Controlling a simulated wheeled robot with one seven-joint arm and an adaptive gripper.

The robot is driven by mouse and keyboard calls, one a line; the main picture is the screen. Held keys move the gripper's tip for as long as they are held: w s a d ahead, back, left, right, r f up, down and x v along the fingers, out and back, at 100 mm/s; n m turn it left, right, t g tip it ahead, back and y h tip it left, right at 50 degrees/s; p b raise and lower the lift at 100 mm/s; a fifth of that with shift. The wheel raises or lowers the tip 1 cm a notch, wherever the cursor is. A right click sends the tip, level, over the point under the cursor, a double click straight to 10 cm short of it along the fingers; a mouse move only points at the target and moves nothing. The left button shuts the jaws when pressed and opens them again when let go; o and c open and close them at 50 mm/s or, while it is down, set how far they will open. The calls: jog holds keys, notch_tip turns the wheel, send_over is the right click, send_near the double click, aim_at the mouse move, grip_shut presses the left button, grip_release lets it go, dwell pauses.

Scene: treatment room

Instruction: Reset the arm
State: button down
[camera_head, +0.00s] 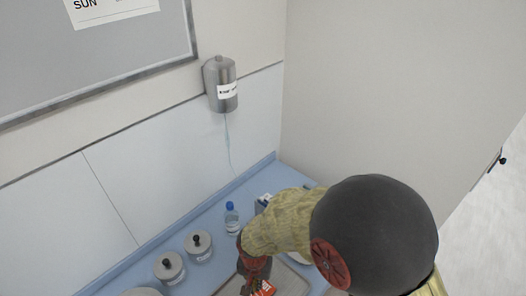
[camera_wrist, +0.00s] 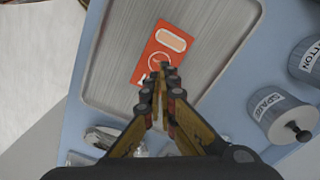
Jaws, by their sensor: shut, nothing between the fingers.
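My gripper (camera_wrist: 161,72) is shut with nothing between its fingers. In the wrist view its closed tips are in front of an orange card (camera_wrist: 171,45) with a plaster pictured on it, which lies on a grey metal tray (camera_wrist: 128,50). The fingertips cover the card's lower part; I cannot tell whether they touch it. In the head view my arm comes in from the lower right and hides much of the counter. The orange card (camera_head: 265,288) shows by the gripper at the bottom edge, on the tray (camera_head: 228,290).
The blue counter (camera_head: 213,217) holds two lidded jars (camera_head: 169,268) (camera_head: 199,246) and a bottle with a blue cap (camera_head: 231,220) behind the tray. A grey dispenser (camera_head: 221,85) hangs on the wall. In the wrist view, labelled jars (camera_wrist: 281,113) stand right of the tray, and glassware (camera_wrist: 101,138) lies lower left.

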jog(key=s+d+n, duration=0.1)
jog(key=s+n+g, duration=0.1)
jog(key=shift+s+d+f+h, duration=0.1)
jog(key=shift+s+d+h, duration=0.2)
jog(key=shift+s+d, duration=0.1)
jog(key=s+d+r+t+b, duration=0.2)
jog(key=d+r+b, duration=0.3)
jog(key=d+r, duration=0.5)
jog(key=s+d+r+t+b, duration=0.2)
jog(key=d+r+t+b, duration=0.2)
jog(key=d+r, duration=0.7)
jog(key=b, duration=0.2)
jog(key=shift+s+r+t+b, duration=0.2)
jog(key=shift+s+t+b, duration=0.1)
jog(key=shift+s, duration=0.05)
